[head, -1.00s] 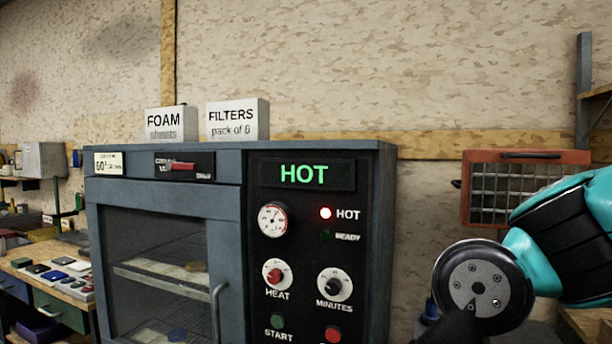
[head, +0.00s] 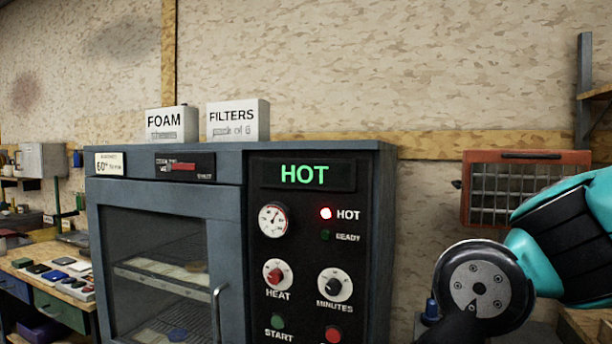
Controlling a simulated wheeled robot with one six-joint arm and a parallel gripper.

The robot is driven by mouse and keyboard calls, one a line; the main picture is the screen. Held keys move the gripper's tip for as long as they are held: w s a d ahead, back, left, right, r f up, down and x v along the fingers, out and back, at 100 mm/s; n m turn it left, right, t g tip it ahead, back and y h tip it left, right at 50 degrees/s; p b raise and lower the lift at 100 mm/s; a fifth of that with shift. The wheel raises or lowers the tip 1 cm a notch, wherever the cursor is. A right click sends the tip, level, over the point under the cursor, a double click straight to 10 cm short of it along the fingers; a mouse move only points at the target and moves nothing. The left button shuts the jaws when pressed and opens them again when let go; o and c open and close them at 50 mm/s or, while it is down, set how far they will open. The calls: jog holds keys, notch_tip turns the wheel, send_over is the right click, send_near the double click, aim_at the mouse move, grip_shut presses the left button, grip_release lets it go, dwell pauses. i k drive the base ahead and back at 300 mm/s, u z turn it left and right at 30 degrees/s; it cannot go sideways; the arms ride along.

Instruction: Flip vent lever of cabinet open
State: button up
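The grey-blue cabinet (head: 318,150) stands at the centre left with its glass door (head: 160,265) shut. Its vent lever (head: 181,167) is a small red handle on a black plate at the top left of the front, lying about level. The lettering on the plate is too small to read surely. The display (head: 307,174) reads HOT in green, and the red HOT lamp is lit. My arm shows at the lower right, to the right of the cabinet and away from the lever. My gripper is not in the picture.
Boxes marked FOAM (head: 171,123) and FILTERS (head: 238,119) stand on top of the cabinet. A red-framed rack (head: 525,190) hangs on the wall at right. A workbench (head: 58,272) with small items stands at left. The space before the vent lever looks clear.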

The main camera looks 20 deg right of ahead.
aim_at(171, 166)
jog(key=u, duration=0.55)
jog(key=k, duration=0.65)
jog(key=u, duration=1.05)
jog(key=i, duration=0.7)
jog(key=u, duration=0.55)
jog(key=i, duration=0.75)
jog(key=z, duration=0.45)
jog(key=i, duration=0.75)
jog(key=z, duration=1.05)
jog(key=i, duration=0.35)
jog(key=z, duration=0.2)
